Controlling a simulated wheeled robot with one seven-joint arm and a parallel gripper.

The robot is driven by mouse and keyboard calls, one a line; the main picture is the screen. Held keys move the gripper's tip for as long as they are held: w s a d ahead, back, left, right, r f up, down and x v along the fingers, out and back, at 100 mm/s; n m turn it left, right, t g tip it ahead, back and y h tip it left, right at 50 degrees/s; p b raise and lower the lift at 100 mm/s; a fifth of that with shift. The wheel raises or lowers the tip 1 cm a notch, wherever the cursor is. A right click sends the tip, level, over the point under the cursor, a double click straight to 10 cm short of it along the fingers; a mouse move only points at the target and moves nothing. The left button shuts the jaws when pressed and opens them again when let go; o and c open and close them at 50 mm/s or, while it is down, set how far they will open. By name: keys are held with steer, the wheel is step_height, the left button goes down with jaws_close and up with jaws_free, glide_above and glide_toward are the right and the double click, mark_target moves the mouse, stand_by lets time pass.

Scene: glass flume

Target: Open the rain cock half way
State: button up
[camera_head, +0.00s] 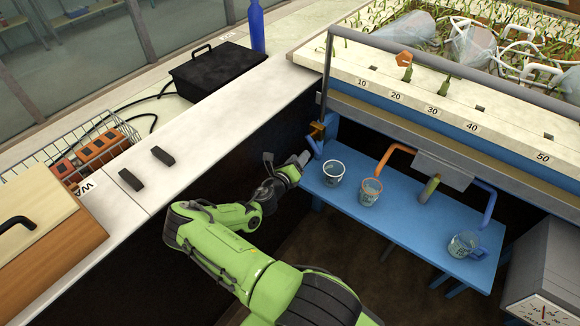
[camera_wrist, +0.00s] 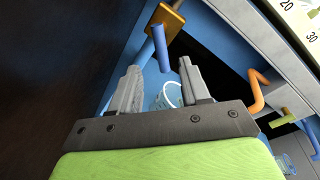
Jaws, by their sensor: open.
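A brass cock (camera_head: 317,130) with a blue lever (camera_head: 313,147) is at the left end of the planted flume, above the blue bench. I see no label naming it as the rain cock. In the wrist view its brass body (camera_wrist: 170,17) is at the top, and the blue lever (camera_wrist: 161,48) hangs down towards my jaws. My gripper (camera_head: 286,161) is below and left of the cock. Its two fingers are apart and empty. In the wrist view the lever's lower end appears ahead of the gap between the fingertips (camera_wrist: 159,68); contact is not evident.
A blue bench (camera_head: 400,228) carries a white-rimmed cup (camera_head: 333,173), an orange-rimmed cup (camera_head: 370,191) and a clear jug (camera_head: 463,245). Orange (camera_head: 396,150), green (camera_head: 429,190) and blue (camera_head: 489,205) pipes hang above it. A counter (camera_head: 215,115) lies left.

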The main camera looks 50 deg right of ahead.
steer(key=f+v, duration=0.1)
steer(key=v, duration=0.6)
steer(key=shift+a+r+p, duration=0.25)
steer(key=shift+r+p, duration=0.1)
steer(key=shift+r, duration=0.15)
